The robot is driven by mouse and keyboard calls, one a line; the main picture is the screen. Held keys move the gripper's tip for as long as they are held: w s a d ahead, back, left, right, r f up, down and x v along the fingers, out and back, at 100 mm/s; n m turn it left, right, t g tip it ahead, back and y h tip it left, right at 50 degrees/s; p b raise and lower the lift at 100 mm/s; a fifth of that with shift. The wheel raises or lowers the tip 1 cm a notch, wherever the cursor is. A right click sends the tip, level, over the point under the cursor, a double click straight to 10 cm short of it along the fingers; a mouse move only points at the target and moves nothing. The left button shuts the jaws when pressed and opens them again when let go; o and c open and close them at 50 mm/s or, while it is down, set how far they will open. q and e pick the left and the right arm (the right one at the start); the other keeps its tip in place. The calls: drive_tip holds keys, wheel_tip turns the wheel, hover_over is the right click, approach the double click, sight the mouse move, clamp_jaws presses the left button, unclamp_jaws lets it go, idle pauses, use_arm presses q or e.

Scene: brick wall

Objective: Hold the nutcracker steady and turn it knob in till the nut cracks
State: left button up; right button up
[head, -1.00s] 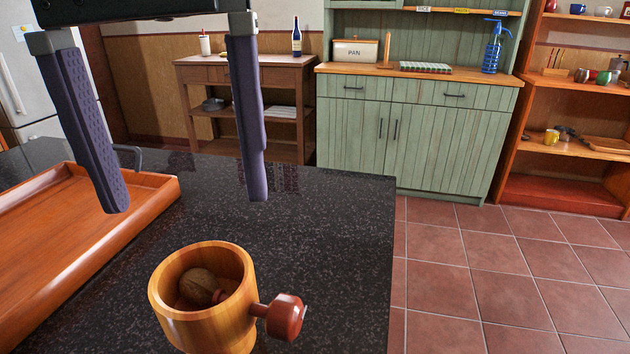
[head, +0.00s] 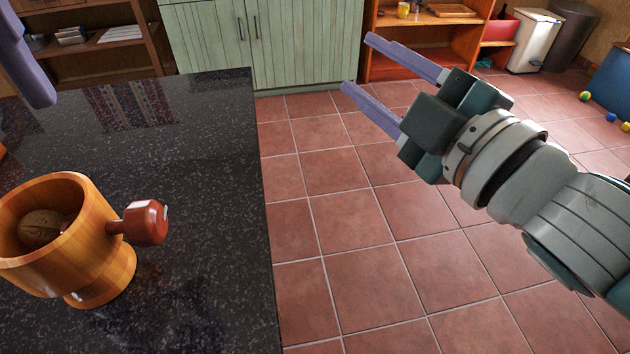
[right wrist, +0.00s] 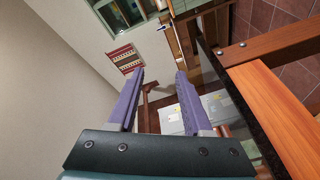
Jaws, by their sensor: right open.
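The nutcracker is a round wooden cup (head: 75,250) at the lower left of the head view, upright on the dark speckled counter. Its red-brown knob (head: 146,222) sticks out to the right on a short screw. A brown nut (head: 42,228) lies inside the cup, partly hidden by the rim. One purple finger of my left gripper (head: 27,62) shows at the top left, above and behind the cup and apart from it. My right gripper (head: 357,62) is open and empty, over the floor right of the counter; its spread fingers also show in the right wrist view (right wrist: 159,72).
The counter (head: 200,180) ends at an edge right of the knob, with tiled floor (head: 350,220) beyond. Green cabinets (head: 290,45) and an orange shelf (head: 415,55) stand at the back. A white bin (head: 535,40) stands at the upper right.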

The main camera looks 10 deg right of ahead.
sight(59, 232)
drive_tip(key=s+a+n+g+y, duration=0.3)
drive_tip(key=a+n+g+y, duration=0.3)
drive_tip(key=n+y, duration=0.4)
use_arm(q)
wheel_tip(59, 232, down, 10)
use_arm(e)
drive_tip(key=s+a+f+n+g+y, duration=0.1)
drive_tip(key=s+f+n+g, duration=0.2)
drive_tip(key=s+n+g, duration=0.6)
drive_tip(key=n+g, duration=0.2)
drive_tip(key=shift+a+f+n, duration=0.15)
drive_tip(key=shift+f+n, duration=0.05)
drive_tip(key=shift+n, duration=0.1)
drive_tip(key=shift+s, duration=0.1)
